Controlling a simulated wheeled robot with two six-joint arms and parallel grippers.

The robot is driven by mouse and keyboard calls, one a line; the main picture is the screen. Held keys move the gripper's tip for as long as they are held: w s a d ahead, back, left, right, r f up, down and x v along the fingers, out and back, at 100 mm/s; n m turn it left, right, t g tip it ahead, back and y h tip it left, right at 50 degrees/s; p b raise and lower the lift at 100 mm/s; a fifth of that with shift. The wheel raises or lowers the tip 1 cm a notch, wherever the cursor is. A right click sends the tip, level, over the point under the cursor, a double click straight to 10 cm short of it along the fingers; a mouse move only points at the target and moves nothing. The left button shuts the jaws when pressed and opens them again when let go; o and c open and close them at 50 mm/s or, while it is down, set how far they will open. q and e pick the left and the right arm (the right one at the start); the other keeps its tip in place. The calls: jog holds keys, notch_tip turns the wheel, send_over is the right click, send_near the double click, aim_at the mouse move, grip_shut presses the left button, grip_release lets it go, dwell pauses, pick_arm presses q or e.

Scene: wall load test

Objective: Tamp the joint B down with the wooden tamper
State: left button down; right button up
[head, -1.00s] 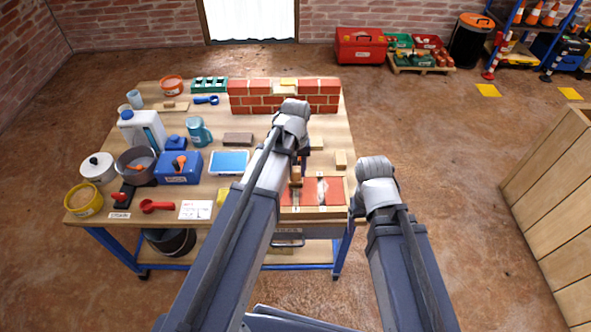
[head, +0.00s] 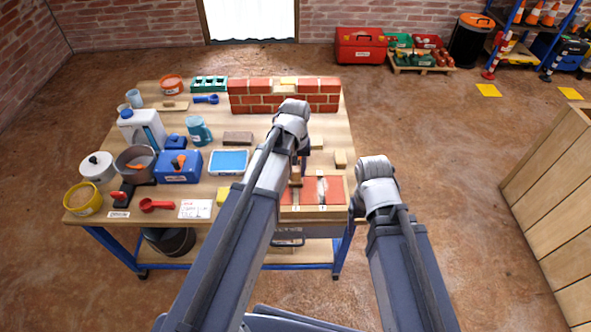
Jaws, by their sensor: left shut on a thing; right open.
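My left gripper (head: 301,160) is partly hidden by its own arm and is shut on the wooden tamper (head: 296,176). The tamper is upright over the red brick panel (head: 309,187) at the table's front right edge. The panel has two pale joints, the right one (head: 322,190) open to view and the left one (head: 296,198) below the tamper. Their small labels are too small to read. I cannot tell whether the tamper touches the joint. My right arm stands right of the panel, its gripper hidden behind the arm.
A small brick wall (head: 284,100) stands at the back of the table (head: 222,118). A blue tray (head: 229,162), a blue box (head: 178,167), a white jug (head: 143,129) and several tools fill the left side. A wooden block (head: 340,159) lies near the right edge.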

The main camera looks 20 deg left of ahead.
dwell(0.6)
pick_arm(q)
notch_tip(320, 180, up, 7)
jog(key=p, duration=0.7)
dwell(0.5)
